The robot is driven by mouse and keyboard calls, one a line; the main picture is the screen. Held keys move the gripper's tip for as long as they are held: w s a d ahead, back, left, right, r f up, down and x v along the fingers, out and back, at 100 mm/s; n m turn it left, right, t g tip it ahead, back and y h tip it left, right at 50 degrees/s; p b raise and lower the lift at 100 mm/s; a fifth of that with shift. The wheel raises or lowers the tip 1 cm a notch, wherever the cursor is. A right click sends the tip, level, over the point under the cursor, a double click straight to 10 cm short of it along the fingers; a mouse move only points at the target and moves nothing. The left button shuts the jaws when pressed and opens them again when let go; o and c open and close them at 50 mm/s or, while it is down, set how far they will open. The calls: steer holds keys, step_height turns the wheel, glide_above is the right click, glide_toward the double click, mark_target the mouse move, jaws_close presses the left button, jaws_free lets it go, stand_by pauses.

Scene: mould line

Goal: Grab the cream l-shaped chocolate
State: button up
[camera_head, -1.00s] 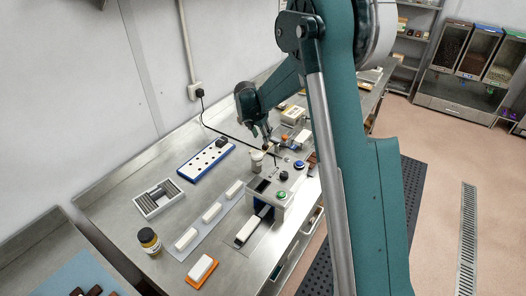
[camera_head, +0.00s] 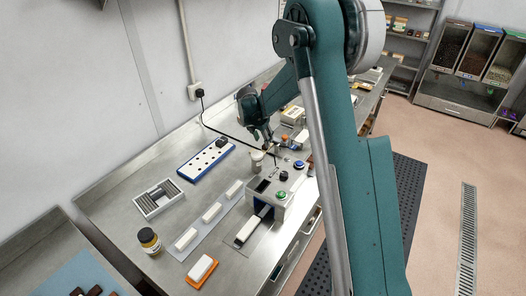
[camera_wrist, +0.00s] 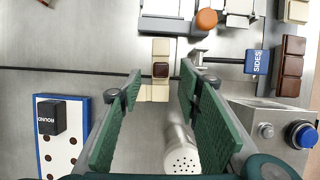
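The cream l-shaped chocolate (camera_wrist: 157,93) lies on the steel bench in the wrist view, ahead of my gripper and between the lines of its fingers. A small brown square (camera_wrist: 161,69) shows at its middle; I cannot tell whether it is on it or beside it. My gripper (camera_wrist: 161,76) is open, with a green pad on each side and nothing held between them. In the head view my gripper (camera_head: 264,140) hangs over the bench behind the button box, and I cannot make out the chocolate there.
A shaker with a perforated white cap (camera_wrist: 182,158) stands close by the right finger. A button box (camera_wrist: 285,125) is to the right, a blue-edged holed board (camera_wrist: 62,150) to the left. A dark cable (camera_wrist: 70,70) crosses the bench.

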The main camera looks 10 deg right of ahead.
steer(key=shift+x, duration=2.4)
steer(key=shift+c, duration=0.2)
jaws_close()
